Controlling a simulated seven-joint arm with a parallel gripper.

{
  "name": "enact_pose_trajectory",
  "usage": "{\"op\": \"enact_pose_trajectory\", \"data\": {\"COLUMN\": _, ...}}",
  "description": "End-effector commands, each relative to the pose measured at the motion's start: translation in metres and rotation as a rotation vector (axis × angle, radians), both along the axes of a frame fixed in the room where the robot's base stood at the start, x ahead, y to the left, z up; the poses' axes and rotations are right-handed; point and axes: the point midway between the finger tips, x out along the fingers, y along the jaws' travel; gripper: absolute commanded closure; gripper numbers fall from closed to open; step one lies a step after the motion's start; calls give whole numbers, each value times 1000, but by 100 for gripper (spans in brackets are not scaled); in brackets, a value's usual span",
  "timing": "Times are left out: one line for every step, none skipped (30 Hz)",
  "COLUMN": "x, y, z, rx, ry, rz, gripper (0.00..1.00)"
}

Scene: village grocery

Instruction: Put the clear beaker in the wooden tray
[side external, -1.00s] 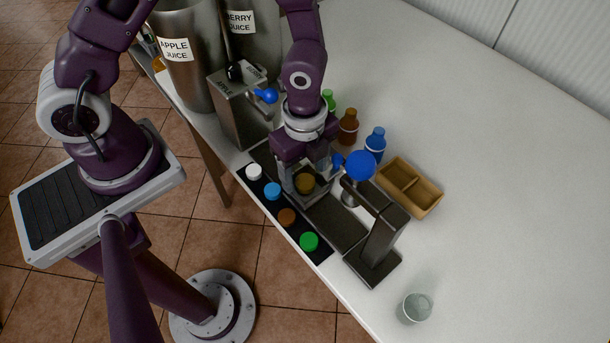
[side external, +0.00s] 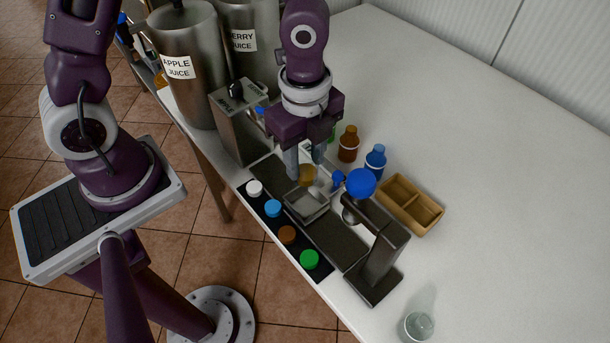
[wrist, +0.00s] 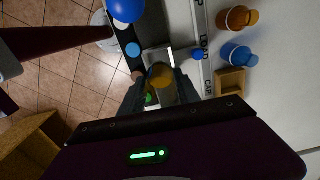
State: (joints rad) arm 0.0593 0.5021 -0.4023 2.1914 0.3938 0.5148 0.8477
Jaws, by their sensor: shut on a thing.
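My gripper (side external: 306,166) is shut on a clear beaker (side external: 307,176) with amber contents, above a square metal drip pan (side external: 306,204) on the dark station base. The wrist view shows the amber top of this beaker (wrist: 160,76) between the two fingers (wrist: 159,92). The fingers partly hide its walls. The wooden tray (side external: 408,227), with two empty compartments, lies on the white counter to the right, beyond the blue-ball tap. It also shows in the wrist view (wrist: 217,82).
A blue-ball tap (side external: 361,183) on a dark stand rises between my gripper and the tray. Brown (side external: 348,144) and blue (side external: 375,162) bottles stand behind. Coloured caps (side external: 273,208) line the front edge. Another clear glass (side external: 418,326) stands near right. The far right counter is clear.

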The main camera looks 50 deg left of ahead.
Motion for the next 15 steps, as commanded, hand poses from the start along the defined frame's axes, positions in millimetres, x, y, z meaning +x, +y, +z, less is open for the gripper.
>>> {"op": "enact_pose_trajectory", "data": {"x": 3, "y": -1, "z": 6, "rx": -2, "ry": -3, "rz": 2, "gripper": 100}}
{"op": "enact_pose_trajectory", "data": {"x": 6, "y": -3, "z": 9, "rx": -2, "ry": -3, "rz": 2, "gripper": 100}}
{"op": "enact_pose_trajectory", "data": {"x": 12, "y": -7, "z": 11, "rx": -4, "ry": -3, "rz": 1, "gripper": 100}}
{"op": "enact_pose_trajectory", "data": {"x": 18, "y": -11, "z": 11, "rx": -6, "ry": -2, "rz": 0, "gripper": 100}}
{"op": "enact_pose_trajectory", "data": {"x": 26, "y": -15, "z": 11, "rx": -7, "ry": -2, "rz": -1, "gripper": 100}}
{"op": "enact_pose_trajectory", "data": {"x": 39, "y": -23, "z": 10, "rx": -10, "ry": -3, "rz": -1, "gripper": 100}}
{"op": "enact_pose_trajectory", "data": {"x": 50, "y": -30, "z": 8, "rx": -12, "ry": -4, "rz": 0, "gripper": 100}}
{"op": "enact_pose_trajectory", "data": {"x": 62, "y": -37, "z": 6, "rx": -13, "ry": -2, "rz": 1, "gripper": 100}}
{"op": "enact_pose_trajectory", "data": {"x": 77, "y": -46, "z": 3, "rx": -14, "ry": -3, "rz": 4, "gripper": 100}}
{"op": "enact_pose_trajectory", "data": {"x": 88, "y": -53, "z": 1, "rx": -14, "ry": -2, "rz": 6, "gripper": 100}}
{"op": "enact_pose_trajectory", "data": {"x": 99, "y": -60, "z": -1, "rx": -14, "ry": -1, "rz": 8, "gripper": 100}}
{"op": "enact_pose_trajectory", "data": {"x": 112, "y": -70, "z": -6, "rx": -13, "ry": 0, "rz": 12, "gripper": 100}}
{"op": "enact_pose_trajectory", "data": {"x": 122, "y": -76, "z": -9, "rx": -12, "ry": 1, "rz": 16, "gripper": 100}}
{"op": "enact_pose_trajectory", "data": {"x": 130, "y": -82, "z": -11, "rx": -10, "ry": 2, "rz": 19, "gripper": 100}}
{"op": "enact_pose_trajectory", "data": {"x": 140, "y": -88, "z": -15, "rx": -8, "ry": 2, "rz": 24, "gripper": 100}}
